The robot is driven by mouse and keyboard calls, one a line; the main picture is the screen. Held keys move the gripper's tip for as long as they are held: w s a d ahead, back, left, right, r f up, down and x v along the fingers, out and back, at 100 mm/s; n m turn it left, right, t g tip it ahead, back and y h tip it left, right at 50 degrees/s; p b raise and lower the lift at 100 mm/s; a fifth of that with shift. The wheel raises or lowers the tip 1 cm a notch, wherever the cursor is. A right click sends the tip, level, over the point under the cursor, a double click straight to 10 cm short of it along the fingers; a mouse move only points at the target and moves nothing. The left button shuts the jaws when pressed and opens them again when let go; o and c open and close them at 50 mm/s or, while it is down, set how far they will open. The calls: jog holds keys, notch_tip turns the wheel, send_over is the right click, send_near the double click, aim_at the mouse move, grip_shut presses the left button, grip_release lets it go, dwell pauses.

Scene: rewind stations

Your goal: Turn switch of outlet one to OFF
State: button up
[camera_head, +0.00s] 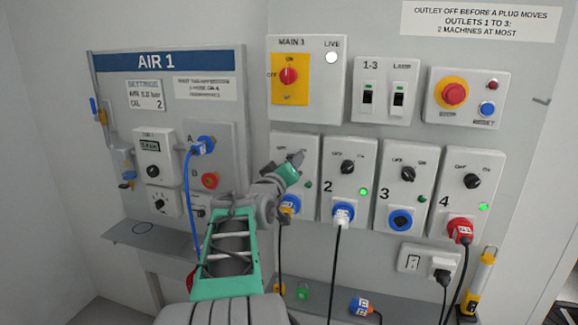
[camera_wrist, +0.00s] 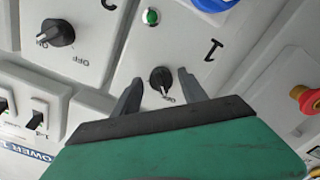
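The outlet one switch is a small black knob (camera_wrist: 160,80) on a pale box marked 1, seen tilted in the wrist view. Its white mark points down toward a label partly hidden by my gripper, so I cannot read its setting for sure. My gripper (camera_wrist: 155,88) is open, with one dark finger on each side of the knob; I cannot tell whether they touch it. In the head view my gripper (camera_head: 298,157) is in front of the outlet one box (camera_head: 281,145) and hides the knob. The outlet one lamp (camera_head: 308,184) looks dark green there.
Outlet two's knob (camera_head: 348,167) is close on the right, with a bright green lamp. A blue and yellow plug (camera_head: 290,205) sits in outlet one, below my gripper. The MAIN 1 switch (camera_head: 288,76) is above. The AIR 1 panel (camera_head: 165,90) is at left.

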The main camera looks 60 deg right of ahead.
jog(key=shift+o, duration=0.2)
jog(key=s+a, duration=0.1)
jog(key=a, duration=0.6)
jog(key=shift+a+b, duration=0.35)
jog(key=shift+a, duration=0.05)
